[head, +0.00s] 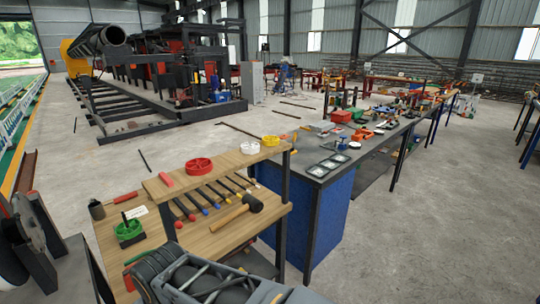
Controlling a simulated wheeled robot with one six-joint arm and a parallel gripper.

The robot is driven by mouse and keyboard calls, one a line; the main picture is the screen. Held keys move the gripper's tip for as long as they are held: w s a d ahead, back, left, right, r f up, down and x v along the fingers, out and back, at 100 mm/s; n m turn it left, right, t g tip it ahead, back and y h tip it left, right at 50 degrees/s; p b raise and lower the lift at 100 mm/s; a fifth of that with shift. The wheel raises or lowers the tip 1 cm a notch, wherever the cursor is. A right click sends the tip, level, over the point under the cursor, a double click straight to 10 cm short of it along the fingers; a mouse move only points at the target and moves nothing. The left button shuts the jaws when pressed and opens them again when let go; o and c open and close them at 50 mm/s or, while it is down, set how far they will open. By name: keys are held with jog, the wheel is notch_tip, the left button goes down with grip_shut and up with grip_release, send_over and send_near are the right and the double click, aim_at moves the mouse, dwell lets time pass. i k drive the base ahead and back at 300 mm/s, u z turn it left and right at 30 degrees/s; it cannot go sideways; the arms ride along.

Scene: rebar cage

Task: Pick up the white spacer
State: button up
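The white spacer (250,147) is a small round piece on the raised wooden shelf of the workbench (226,160). It lies between a larger red wheel-shaped spacer (199,165) on its left and a yellow round spacer (270,141) on its right, apart from both. A green spacer (128,230) sits on the lower wooden top at the left. My gripper cannot be made out in this view.
A mallet (238,213) and a row of screwdrivers (210,198) lie below the shelf. A red-handled tool (114,203) lies at the left. A blue-sided bench (318,215) with trays and tools stands to the right. Open concrete floor (430,225) lies beyond it.

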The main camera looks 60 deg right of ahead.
aim_at(248, 147)
jog(key=u, duration=0.7)
jog(key=i, duration=0.45)
jog(key=z, duration=2.6)
jog(key=i, duration=0.5)
jog(key=k, duration=0.5)
jog(key=z, duration=1.95)
jog(key=i, duration=1.2)
jog(key=u, duration=1.05)
